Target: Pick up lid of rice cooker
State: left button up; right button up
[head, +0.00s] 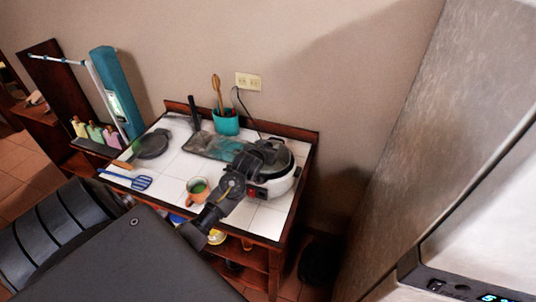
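The rice cooker (284,184) stands at the right side of the white-tiled counter, with a white body and a red switch on its front. Its dark lid (286,155) is on top, partly hidden by my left gripper. My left gripper (264,153) is at the near left of the lid, over the cooker's top. I cannot tell whether it touches the lid, and its dark fingers blend with the dark lid, so their opening is unclear. My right gripper is not in view.
A cord runs from the wall outlet (248,81) behind the cooker. A large grey panel stands at right.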

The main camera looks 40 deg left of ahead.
pick_arm(q)
jog(key=c, duration=0.9)
grip_shut()
jog(key=shift+r+b, duration=0.4)
jog(key=shift+b, duration=0.05)
notch_tip(320, 180, up, 2)
jog(key=shift+a+r+b, duration=0.15)
jog(key=shift+r+b, duration=0.1)
jog(key=shift+b, duration=0.7)
jog(key=s+r, duration=0.1)
jog(key=s+a+r, duration=0.1)
jog(key=a+r, duration=0.1)
jog(key=r, duration=0.1)
jog(key=shift+s+r, duration=0.1)
jog(key=shift+s, duration=0.3)
jog(key=s+a+r+p, duration=0.2)
jog(key=s+a+r, duration=0.3)
jog(key=s, duration=0.3)
jog(key=shift+s+a+r+p, duration=0.25)
jog(key=shift+a+p, duration=0.1)
jog(key=shift+a, duration=0.2)
